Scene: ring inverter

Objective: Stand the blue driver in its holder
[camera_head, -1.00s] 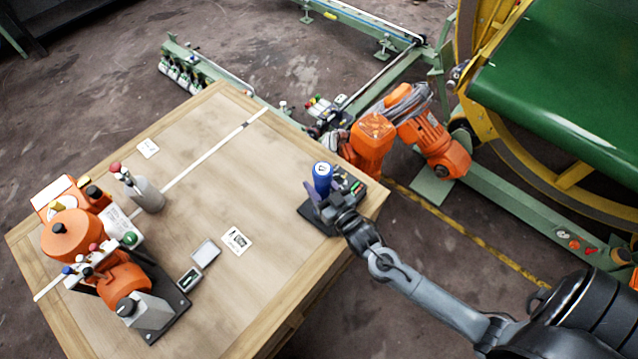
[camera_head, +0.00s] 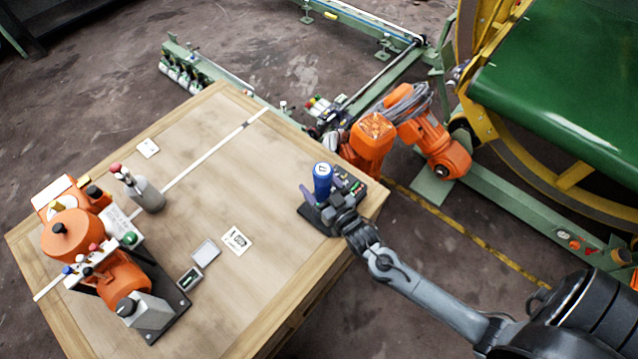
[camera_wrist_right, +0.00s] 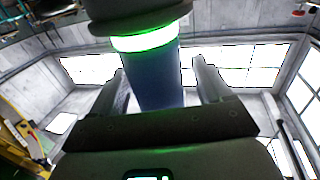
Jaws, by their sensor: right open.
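The blue driver (camera_head: 322,180) stands upright at the right side of the wooden table. It is over a dark base (camera_head: 312,222), which looks like its holder; its lower end is hidden by my gripper, so I cannot tell how deep it sits. My right gripper (camera_head: 327,194) is open, with a finger on either side of the driver. In the right wrist view the blue driver (camera_wrist_right: 156,78), with a glowing green ring (camera_wrist_right: 150,38), rises between the two spread fingers (camera_wrist_right: 160,88). Gaps show beside it. My left gripper is not in view.
An orange machine model (camera_head: 70,235) stands on the table's left side, near a grey bottle-like holder (camera_head: 148,196). Small cards (camera_head: 236,240) and a grey tray (camera_head: 206,253) lie mid-table. An orange robot arm (camera_head: 372,140) stands behind the base. The table's middle is mostly clear.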

